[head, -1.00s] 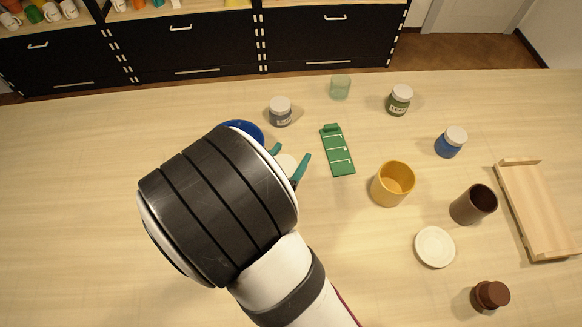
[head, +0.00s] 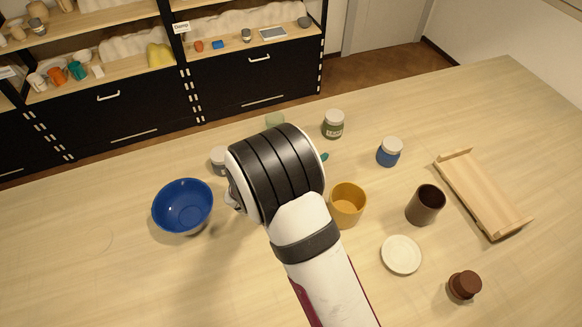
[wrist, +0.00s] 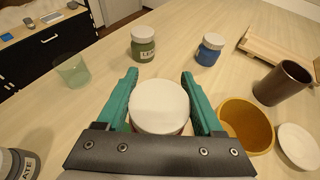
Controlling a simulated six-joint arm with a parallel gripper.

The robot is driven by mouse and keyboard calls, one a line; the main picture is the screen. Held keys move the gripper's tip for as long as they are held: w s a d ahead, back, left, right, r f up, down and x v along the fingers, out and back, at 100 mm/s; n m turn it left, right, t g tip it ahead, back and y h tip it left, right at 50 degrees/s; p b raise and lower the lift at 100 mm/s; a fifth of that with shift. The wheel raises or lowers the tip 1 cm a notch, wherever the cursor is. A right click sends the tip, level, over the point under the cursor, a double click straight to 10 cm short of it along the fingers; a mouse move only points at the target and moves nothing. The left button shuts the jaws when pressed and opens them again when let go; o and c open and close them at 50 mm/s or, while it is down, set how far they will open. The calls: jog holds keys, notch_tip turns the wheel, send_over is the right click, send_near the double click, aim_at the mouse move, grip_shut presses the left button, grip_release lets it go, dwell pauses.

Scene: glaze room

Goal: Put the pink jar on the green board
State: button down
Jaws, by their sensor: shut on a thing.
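My gripper (wrist: 160,76) has green fingers on either side of a white-lidded jar, shut on it. The jar's round white lid (wrist: 158,103) fills the middle of the wrist view. Its body is mostly hidden below the lid, so its pink colour is hard to make out. In the head view my arm covers the jar, and only a teal fingertip (head: 324,156) shows.
A yellow pot (head: 347,206) stands close to the right of my gripper. A green-labelled jar (head: 333,125), a blue jar (head: 389,152) and a pale green glass (wrist: 73,72) stand beyond. A grey jar (head: 219,159) and a blue bowl (head: 184,206) are left.

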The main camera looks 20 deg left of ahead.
jog(key=shift+s+a+f, duration=0.1)
jog(key=shift+a+f, duration=0.55)
jog(key=shift+f, duration=0.4)
jog(key=shift+a+f, duration=0.65)
jog(key=shift+f, duration=0.45)
jog(key=shift+s+a+f, duration=0.1)
jog(key=shift+a+f, duration=0.55)
jog(key=shift+f, duration=0.4)
jog(key=shift+f, duration=0.1)
grip_release()
